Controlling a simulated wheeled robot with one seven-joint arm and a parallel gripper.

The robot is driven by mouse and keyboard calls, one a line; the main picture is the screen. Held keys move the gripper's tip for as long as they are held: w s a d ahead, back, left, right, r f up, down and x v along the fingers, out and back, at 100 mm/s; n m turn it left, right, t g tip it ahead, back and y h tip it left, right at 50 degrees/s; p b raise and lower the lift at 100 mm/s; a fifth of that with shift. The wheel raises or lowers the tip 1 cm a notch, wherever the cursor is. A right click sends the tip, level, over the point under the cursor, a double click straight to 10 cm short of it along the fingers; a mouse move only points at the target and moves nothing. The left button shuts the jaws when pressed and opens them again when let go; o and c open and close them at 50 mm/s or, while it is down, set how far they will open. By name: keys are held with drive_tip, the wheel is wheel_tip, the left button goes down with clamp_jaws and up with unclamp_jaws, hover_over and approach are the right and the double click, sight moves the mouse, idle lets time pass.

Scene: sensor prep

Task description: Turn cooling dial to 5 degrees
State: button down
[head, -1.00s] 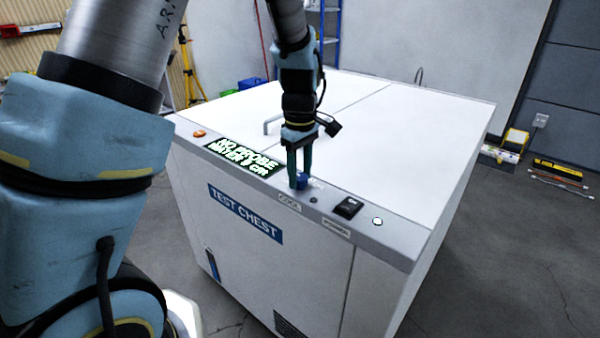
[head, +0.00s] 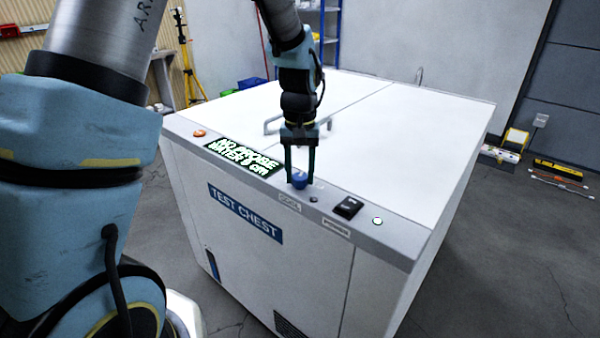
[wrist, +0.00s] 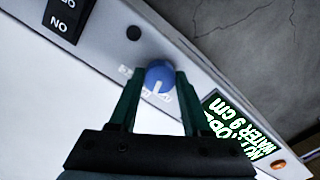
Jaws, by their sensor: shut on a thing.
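The blue cooling dial (head: 299,180) sits on the grey control strip of the white test chest (head: 400,120), just behind the COOL label (head: 289,203). In the wrist view the dial (wrist: 159,77) shows a white pointer line on its top. My gripper (head: 300,178) points down from above, with its two dark green fingers on either side of the dial. In the wrist view my gripper (wrist: 158,88) is shut on the dial, whose top stays visible between the fingertips. The degree marks around the dial are partly covered and too small to read.
A display (head: 244,158) with green text, including "WATER 9 cm", lies left of the dial. An orange button (head: 199,133) is at the strip's left end. A black power switch (head: 348,207) and a lit round button (head: 377,221) are to the right. A lid handle (head: 270,125) stands behind.

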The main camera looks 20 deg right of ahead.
sight(299, 176)
drive_tip(key=m+p, duration=0.1)
drive_tip(key=m, duration=0.5)
drive_tip(key=shift+m, duration=0.3)
drive_tip(key=m+p, duration=0.1)
drive_tip(key=m, duration=0.5)
drive_tip(key=shift+p, duration=0.35)
drive_tip(key=shift+c, duration=1.8)
unclamp_jaws()
wheel_tip(299, 176, up, 11)
drive_tip(key=b, duration=0.2)
drive_tip(key=shift+f, duration=0.1)
